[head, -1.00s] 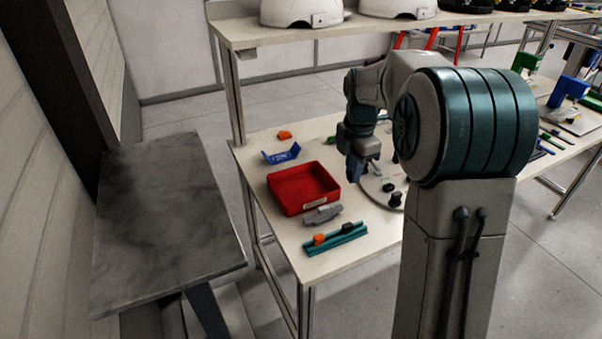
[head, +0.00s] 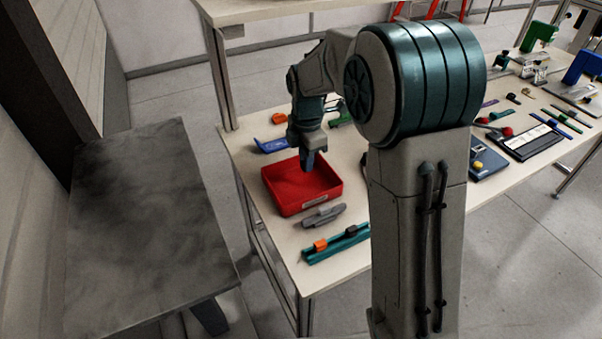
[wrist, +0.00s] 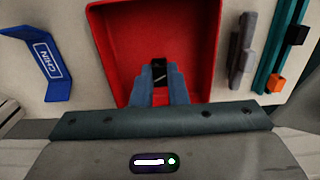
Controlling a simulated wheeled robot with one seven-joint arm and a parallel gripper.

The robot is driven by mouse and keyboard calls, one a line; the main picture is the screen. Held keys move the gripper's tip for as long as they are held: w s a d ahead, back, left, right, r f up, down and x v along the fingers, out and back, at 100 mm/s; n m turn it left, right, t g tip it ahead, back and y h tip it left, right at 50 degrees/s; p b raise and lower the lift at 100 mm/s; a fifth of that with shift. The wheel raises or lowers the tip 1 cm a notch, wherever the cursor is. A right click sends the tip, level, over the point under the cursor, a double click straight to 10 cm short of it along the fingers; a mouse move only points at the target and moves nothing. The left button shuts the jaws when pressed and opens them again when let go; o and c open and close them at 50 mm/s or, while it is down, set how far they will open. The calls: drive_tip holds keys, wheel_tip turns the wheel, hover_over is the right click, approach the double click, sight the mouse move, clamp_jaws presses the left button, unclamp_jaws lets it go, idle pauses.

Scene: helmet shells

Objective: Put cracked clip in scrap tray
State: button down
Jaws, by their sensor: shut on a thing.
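The red tray (head: 283,200), the only tray of its kind here, lies on the workbench and looks empty inside. In the wrist view the tray (wrist: 195,35) fills the middle of the picture. My gripper (head: 308,163) points down over the tray. In the wrist view its blue fingers (wrist: 159,88) are shut on a small black clip (wrist: 159,70), held above the tray floor. Any crack in the clip is too small to tell. The clip cannot be made out in the head view.
A blue bracket (head: 270,146) and an orange piece (head: 278,118) lie behind the tray. A grey tool (head: 320,216) and a teal rail (head: 336,244) with orange and black clips lie in front. A shelf (head: 270,8) rises behind. My arm hides part of the bench.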

drive_tip(key=shift+s+a+f, duration=0.15)
drive_tip(key=shift+a+f, duration=0.3)
drive_tip(key=shift+a, duration=0.2)
drive_tip(key=shift+f, duration=2)
drive_tip(key=shift+f, duration=0.15)
drive_tip(key=c, duration=1.4)
unclamp_jaws()
drive_tip(key=shift+c, duration=0.2)
